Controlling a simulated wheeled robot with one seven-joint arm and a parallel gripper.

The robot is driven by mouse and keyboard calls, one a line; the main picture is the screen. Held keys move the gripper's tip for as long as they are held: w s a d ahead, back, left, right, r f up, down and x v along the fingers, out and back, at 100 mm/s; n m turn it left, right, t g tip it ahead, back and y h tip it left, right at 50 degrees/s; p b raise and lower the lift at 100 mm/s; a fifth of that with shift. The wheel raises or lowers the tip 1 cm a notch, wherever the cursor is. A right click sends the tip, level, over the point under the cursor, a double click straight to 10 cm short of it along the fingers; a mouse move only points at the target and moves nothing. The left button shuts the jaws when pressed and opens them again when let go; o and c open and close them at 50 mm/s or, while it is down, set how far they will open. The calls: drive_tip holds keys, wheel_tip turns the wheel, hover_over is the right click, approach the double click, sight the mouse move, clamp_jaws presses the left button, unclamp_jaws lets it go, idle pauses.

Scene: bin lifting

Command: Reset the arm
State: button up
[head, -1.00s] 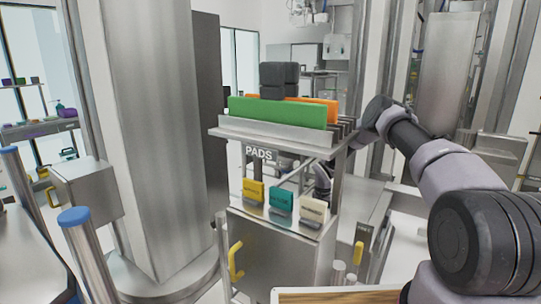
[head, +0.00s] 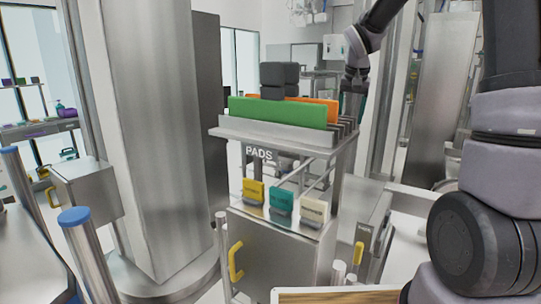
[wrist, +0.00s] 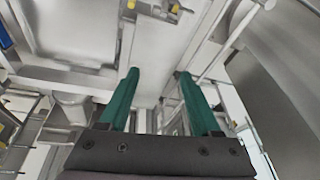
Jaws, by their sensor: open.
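My gripper (wrist: 159,74) shows in the wrist view as two teal fingers spread wide apart. Nothing is between them, and grey metal surfaces lie beyond. In the head view, my arm rises at the right and its far end comes down just behind the right end of the pad rack (head: 270,137).
The rack holds a green board (head: 275,112), an orange board (head: 333,108) and a dark grey block (head: 279,75). Yellow, teal and cream pads stand on the metal cabinet (head: 275,255) below. A wide steel column (head: 155,130) stands left.

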drive_tip(key=s+r+t+y, duration=0.1)
drive_tip(key=s+r, duration=0.2)
drive_tip(key=s, duration=0.6)
drive_tip(key=s+r+t, duration=0.1)
drive_tip(key=s+r, duration=0.1)
drive_tip(key=s, duration=0.8)
drive_tip(key=s+r+t+y, duration=0.1)
drive_tip(key=s+r, duration=0.2)
drive_tip(key=s, duration=0.6)
drive_tip(key=shift+s+r+y, duration=0.2)
drive_tip(key=shift+r+y, duration=0.1)
